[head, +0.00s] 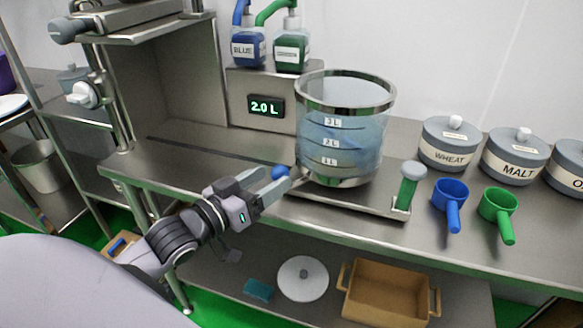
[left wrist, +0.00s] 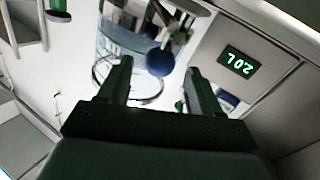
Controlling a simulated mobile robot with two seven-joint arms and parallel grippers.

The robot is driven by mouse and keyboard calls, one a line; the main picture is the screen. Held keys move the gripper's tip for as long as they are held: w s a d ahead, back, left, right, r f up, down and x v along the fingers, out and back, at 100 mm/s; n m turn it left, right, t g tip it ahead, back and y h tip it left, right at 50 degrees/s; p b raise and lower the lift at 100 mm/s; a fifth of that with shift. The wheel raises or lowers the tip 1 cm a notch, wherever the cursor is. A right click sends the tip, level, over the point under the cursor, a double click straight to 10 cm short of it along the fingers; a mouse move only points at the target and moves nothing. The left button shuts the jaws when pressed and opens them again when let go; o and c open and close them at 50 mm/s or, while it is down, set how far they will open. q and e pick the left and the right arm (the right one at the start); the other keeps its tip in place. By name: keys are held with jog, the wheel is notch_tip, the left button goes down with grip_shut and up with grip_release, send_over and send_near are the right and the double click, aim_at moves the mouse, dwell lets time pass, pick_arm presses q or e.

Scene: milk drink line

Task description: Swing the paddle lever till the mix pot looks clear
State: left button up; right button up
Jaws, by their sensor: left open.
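The mix pot (head: 345,155) is a clear cylinder with a metal rim and level marks, holding bluish, cloudy liquid with uneven darker patches. It also shows in the left wrist view (left wrist: 118,42). The paddle lever's blue ball knob (head: 281,173) is at the pot's lower left. My left gripper (head: 276,181) is open at the knob. In the left wrist view the knob (left wrist: 160,62) appears between the two fingertips; I cannot tell whether they touch it. Most of the lever's rod is hidden in the head view. My right gripper is not in view.
A display (head: 265,106) reads 2.0 L behind the pot. Blue (head: 451,195) and green (head: 498,207) scoops and labelled jars (head: 449,145) are further right. The counter left of the pot is clear.

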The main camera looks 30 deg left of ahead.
aim_at(286, 169)
pick_arm(q)
jog(key=shift+w+d, duration=0.2)
jog(key=shift+w, duration=0.7)
jog(key=shift+w+d, duration=0.2)
jog(key=shift+w, duration=0.7)
jog(key=shift+w+d, duration=0.2)
jog(key=shift+w, duration=0.7)
jog(key=shift+c, duration=0.3)
grip_shut()
